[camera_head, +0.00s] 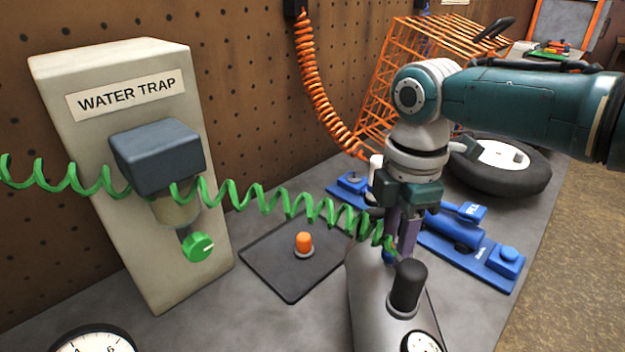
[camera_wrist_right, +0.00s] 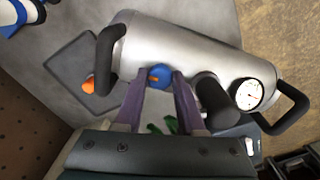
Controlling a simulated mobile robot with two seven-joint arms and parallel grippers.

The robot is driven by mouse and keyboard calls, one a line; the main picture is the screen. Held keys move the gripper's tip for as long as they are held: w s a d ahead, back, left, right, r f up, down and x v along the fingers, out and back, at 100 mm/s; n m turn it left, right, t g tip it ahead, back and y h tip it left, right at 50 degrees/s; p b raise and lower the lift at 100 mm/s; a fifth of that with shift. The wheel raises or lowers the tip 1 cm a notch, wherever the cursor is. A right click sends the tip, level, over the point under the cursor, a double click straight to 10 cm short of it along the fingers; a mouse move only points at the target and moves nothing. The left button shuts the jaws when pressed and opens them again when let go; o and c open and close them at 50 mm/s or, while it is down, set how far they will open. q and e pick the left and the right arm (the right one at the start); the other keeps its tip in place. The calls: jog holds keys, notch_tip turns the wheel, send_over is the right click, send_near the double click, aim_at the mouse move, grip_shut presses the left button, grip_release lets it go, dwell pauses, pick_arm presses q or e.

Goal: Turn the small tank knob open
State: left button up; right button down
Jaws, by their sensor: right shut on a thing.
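The small tank is a silver cylinder (camera_head: 370,305) lying on the bench, and it also fills the upper middle of the right wrist view (camera_wrist_right: 195,45). Its small blue knob (camera_wrist_right: 159,77) has an orange mark and sits between the purple fingertips of my right gripper (camera_wrist_right: 159,84). The gripper is shut on the knob. In the head view, my right gripper (camera_head: 401,243) points down over the tank, and only a bit of the blue knob (camera_head: 388,257) shows. My left gripper is in neither view.
A black post (camera_head: 407,287) and a gauge (camera_head: 423,342) stand on the tank close to the gripper. A coiled green hose (camera_head: 265,200) runs from the water trap (camera_head: 130,170) to the tank. A dark mat (camera_head: 290,280) holds an orange knob (camera_head: 304,242).

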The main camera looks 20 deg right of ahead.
aim_at(394, 249)
jog(key=c, duration=0.5)
grip_release()
jog(key=shift+r, duration=0.1)
notch_tip(394, 249, up, 10)
jog(key=shift+f+p, duration=0.1)
jog(key=shift+p, duration=0.55)
